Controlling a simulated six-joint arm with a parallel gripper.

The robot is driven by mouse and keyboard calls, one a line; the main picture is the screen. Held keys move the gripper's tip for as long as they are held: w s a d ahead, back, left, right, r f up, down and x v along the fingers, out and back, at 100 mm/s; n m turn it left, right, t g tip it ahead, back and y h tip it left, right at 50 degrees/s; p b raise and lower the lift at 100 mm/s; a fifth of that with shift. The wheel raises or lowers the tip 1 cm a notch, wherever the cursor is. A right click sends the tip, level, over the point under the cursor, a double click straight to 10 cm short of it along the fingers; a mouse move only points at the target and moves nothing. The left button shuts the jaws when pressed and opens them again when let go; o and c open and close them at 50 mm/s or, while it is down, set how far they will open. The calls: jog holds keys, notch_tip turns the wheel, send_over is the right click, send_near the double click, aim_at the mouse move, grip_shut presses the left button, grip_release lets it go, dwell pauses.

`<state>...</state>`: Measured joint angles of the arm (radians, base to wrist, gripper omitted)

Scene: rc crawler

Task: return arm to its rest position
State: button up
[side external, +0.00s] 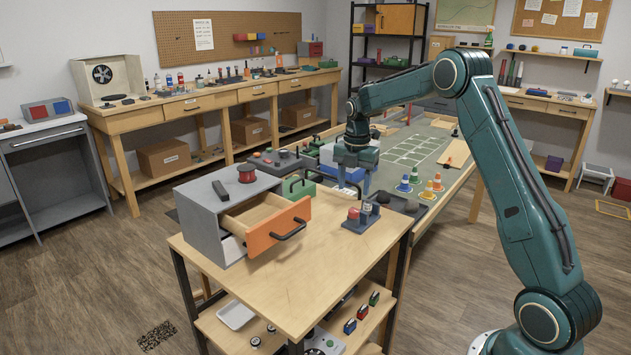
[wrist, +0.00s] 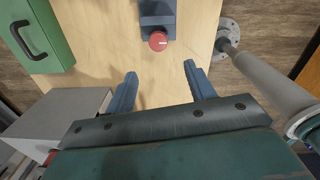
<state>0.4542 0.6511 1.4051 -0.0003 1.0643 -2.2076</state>
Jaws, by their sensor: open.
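My gripper (side external: 353,182) hangs pointing down at the far side of the wooden work table, above and behind a small blue-grey block with a red knob (side external: 361,217). Its two blue fingers are apart with nothing between them; the open gripper (wrist: 160,75) also shows in the wrist view. There the red knob (wrist: 158,41) lies beyond the fingertips, apart from them. My arm is bent, reaching from its base at the lower right over to the table.
A grey cabinet (side external: 208,212) with an open orange-fronted drawer (side external: 277,230) stands on the table. A green handled case (side external: 298,187) is behind it. Small cones (side external: 405,185) and a grey mat (side external: 405,148) lie beyond. The table's front right is bare.

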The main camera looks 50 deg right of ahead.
jog(key=s+a+r+m+t, duration=0.3)
jog(key=s+a+r+m, duration=0.8)
jog(key=a+r, duration=0.4)
jog(key=s+a+f+m+t, duration=0.1)
jog(key=s+a+m, duration=0.3)
jog(key=s, duration=0.6)
jog(key=s+a+f+m+t, duration=0.1)
jog(key=s+a+m, duration=0.3)
jog(key=s, duration=0.5)
jog(key=shift+s+a+m, duration=0.35)
jog(key=shift+m, duration=0.25)
